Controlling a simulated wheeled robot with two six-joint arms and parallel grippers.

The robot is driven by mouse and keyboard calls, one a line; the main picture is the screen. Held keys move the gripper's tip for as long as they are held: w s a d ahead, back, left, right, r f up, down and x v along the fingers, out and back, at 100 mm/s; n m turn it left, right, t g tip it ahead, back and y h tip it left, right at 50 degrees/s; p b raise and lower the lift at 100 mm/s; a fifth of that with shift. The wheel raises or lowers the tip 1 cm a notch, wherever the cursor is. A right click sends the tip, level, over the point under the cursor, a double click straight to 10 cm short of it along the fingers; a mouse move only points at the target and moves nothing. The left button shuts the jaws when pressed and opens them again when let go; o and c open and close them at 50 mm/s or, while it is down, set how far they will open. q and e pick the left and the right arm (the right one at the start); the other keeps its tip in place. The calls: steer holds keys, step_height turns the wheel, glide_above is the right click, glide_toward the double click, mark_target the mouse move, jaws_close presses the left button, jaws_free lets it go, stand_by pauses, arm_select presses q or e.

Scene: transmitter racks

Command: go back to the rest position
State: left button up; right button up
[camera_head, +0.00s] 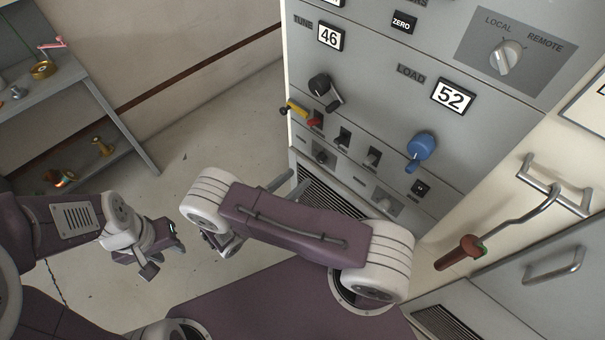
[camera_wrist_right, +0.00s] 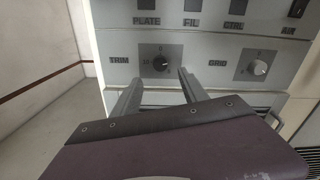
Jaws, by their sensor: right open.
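My left gripper (camera_head: 160,260) is low at the left in the head view, over the bare floor and away from the rack. Nothing is clearly held in it, and its jaw gap cannot be made out. My right arm reaches across the middle toward the rack, and its own link mostly hides the right gripper in the head view. In the right wrist view the right gripper (camera_wrist_right: 158,90) is open and empty. Its two fingers stand apart in front of the panel, below and around the black TRIM knob (camera_wrist_right: 160,64); contact cannot be told.
The grey transmitter rack (camera_head: 375,60) carries a blue LOAD crank (camera_head: 421,146), a black TUNE crank (camera_head: 320,85) and a LOCAL/REMOTE knob (camera_head: 505,57). A red-handled hook (camera_head: 460,253) hangs at the right. A shelf (camera_head: 100,100) with small items stands at the left. Floor between is clear.

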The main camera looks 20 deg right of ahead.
stand_by(0.5)
steer(key=s+d+r+m+g+y+p, duration=0.1)
steer(key=s+d+m+g+y, duration=0.1)
steer(key=s+m+g+y, duration=0.3)
steer(key=s+d+r+m+g+y, duration=0.25)
steer(key=s+m+g, duration=0.25)
steer(key=m, duration=0.3)
steer(key=a+r+m+t+y+p, duration=0.1)
steer(key=a+r+m+t+y, duration=0.2)
steer(key=m+y, duration=0.6)
steer(key=r+m+t, duration=0.1)
steer(key=r+m, duration=0.1)
steer(key=m, duration=0.1)
steer(key=shift+w+a+m, duration=0.3)
steer(key=shift+w+m, duration=0.1)
